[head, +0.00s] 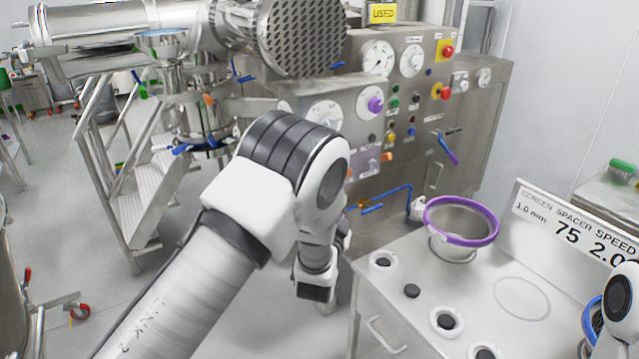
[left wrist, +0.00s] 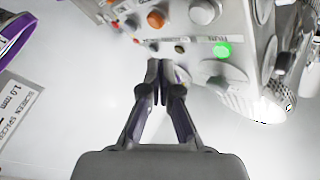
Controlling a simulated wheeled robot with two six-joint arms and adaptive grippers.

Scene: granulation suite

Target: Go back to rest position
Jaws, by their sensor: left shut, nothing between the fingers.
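My left gripper (left wrist: 165,82) is in the left wrist view with its dark fingers drawn together and nothing between them. It points toward a grey panel with buttons and does not visibly hold anything. In the head view my left arm crosses the middle and bends down beside the control cabinet; its fingers cannot be made out there. Part of my right arm shows at the lower right edge of the head view, but its gripper is out of view.
The control cabinet (head: 398,200) with gauges and knobs stands behind my left arm. A purple-rimmed bowl (head: 461,246) sits on the white bench (head: 400,292), near a label sign (head: 570,232). Metal steps (head: 147,205) stand at left. Floor shows clear left of my arm.

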